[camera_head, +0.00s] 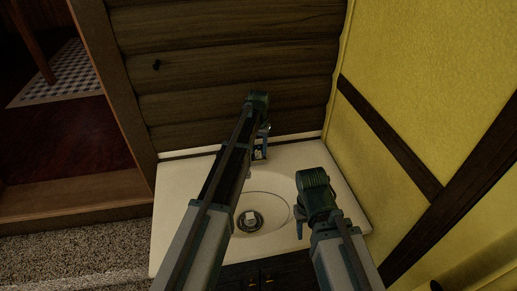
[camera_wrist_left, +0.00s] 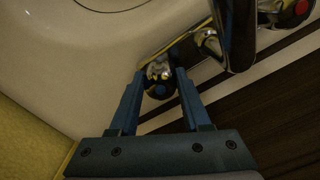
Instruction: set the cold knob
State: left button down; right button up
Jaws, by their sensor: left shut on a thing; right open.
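The cold knob (camera_wrist_left: 159,90), metallic with a blue centre, shows in the left wrist view at the end of the chrome faucet base. My left gripper (camera_wrist_left: 160,74) has its two blue fingers on either side of this knob and is shut on it. In the head view my left gripper (camera_head: 265,130) is above the back of the sink, and the knob is hard to make out there. The hot knob (camera_wrist_left: 300,8), with a red centre, is at the other end of the faucet. My right gripper (camera_head: 301,221) is open and empty above the sink's right side.
The chrome spout (camera_wrist_left: 236,40) stands between the two knobs, close to my left gripper. The white sink (camera_head: 175,235) has an oval basin with a drain (camera_head: 249,221). A plank wall (camera_head: 225,60) is behind it and a yellow wall (camera_head: 400,100) on the right.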

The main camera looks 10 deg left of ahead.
aim_at(259, 148)
pick_arm(q)
jog(key=n, duration=0.5)
jog(key=shift+d, duration=0.15)
jog(key=shift+c, duration=1.8)
grip_release()
jog(key=shift+r, duration=0.1)
notch_tip(259, 148, up, 14)
jog(key=p, duration=1.3)
jog(key=shift+p, duration=0.4)
pick_arm(e)
notch_tip(259, 148, up, 14)
pick_arm(q)
jog(key=shift+f, duration=0.2)
pick_arm(e)
jog(key=shift+f, duration=0.15)
